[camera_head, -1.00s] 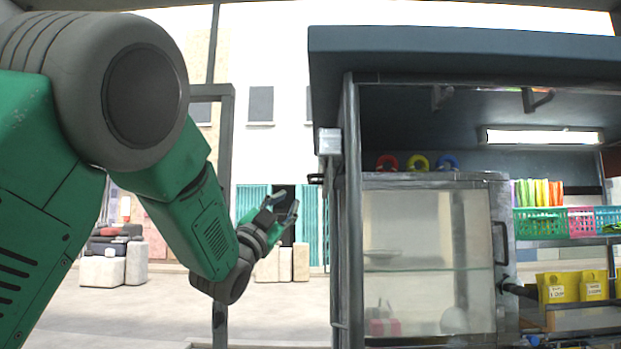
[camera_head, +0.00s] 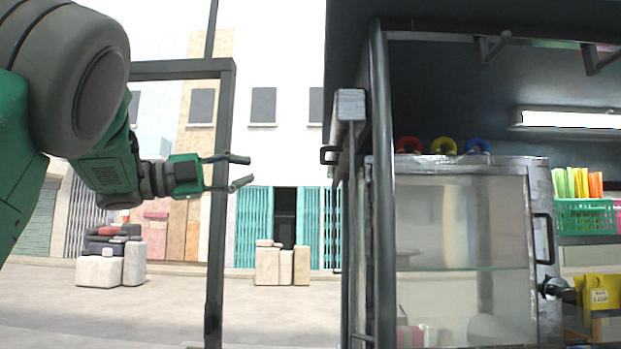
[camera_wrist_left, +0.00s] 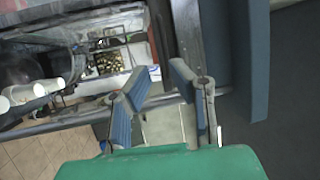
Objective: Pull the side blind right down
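The rolled-up side blind appears as a pale grey box-like end (camera_head: 348,105) high on the stall's left side, beside the front post. A small dark loop handle (camera_head: 329,155) sticks out to the left just below it. My left gripper (camera_head: 250,170) is open and empty, its fingers pointing right towards the handle, at about its height in the picture and with a visible gap between. In the left wrist view the open fingers (camera_wrist_left: 160,75) have nothing between them that they touch. I cannot pick out the handle there. My right gripper is in neither view.
A dark stall post (camera_head: 381,200) and a glass cabinet (camera_head: 465,250) stand right of the handle. A thin dark frame post (camera_head: 217,200) stands near my left gripper. The stall roof (camera_head: 440,80) hangs overhead. Open pavement (camera_head: 270,315) lies to the left.

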